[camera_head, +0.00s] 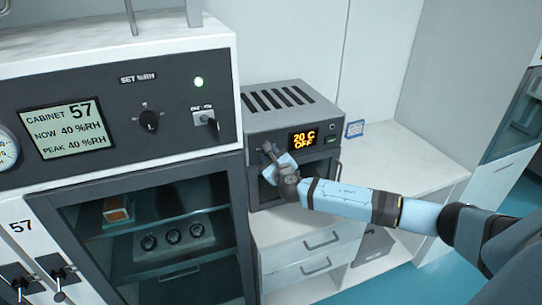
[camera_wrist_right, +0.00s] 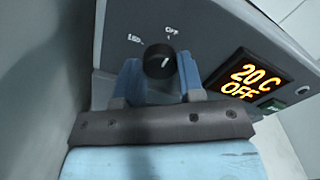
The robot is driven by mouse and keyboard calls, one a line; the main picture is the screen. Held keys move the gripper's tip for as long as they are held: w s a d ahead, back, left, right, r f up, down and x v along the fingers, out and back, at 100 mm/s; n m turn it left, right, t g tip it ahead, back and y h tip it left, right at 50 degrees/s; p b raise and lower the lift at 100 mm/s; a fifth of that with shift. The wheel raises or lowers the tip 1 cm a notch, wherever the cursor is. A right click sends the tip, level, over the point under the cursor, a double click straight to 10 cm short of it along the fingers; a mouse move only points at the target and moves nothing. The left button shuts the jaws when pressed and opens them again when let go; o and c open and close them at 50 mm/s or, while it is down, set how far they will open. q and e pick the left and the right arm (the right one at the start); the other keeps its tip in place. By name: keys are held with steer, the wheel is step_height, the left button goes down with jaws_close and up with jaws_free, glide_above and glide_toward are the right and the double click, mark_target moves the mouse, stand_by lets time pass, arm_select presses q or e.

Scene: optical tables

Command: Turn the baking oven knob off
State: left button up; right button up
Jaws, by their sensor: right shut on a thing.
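The baking oven (camera_head: 295,117) is a grey box with a slotted top, standing on the white counter. The black oven knob (camera_wrist_right: 159,62) has a white pointer mark directed up and right, toward the "OFF" label (camera_wrist_right: 172,31). My right gripper (camera_wrist_right: 158,76) has its blue fingers on both sides of the knob and is shut on it. In the head view my right gripper (camera_head: 270,150) covers most of the knob. My left gripper is not in view.
A large humidity cabinet (camera_head: 122,100) with a screen reading "CABINET 57" stands close on the left of the oven. A small blue-framed card (camera_head: 355,129) is at the oven's right. The white counter (camera_head: 400,165) right of it is clear.

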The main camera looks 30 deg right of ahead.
steer(key=o, duration=0.9)
steer(key=b+v, duration=0.2)
steer(key=v, duration=1.1)
steer(key=shift+s+a+b, duration=0.15)
steer(key=shift+s+b, duration=0.2)
steer(key=shift+r, duration=0.1)
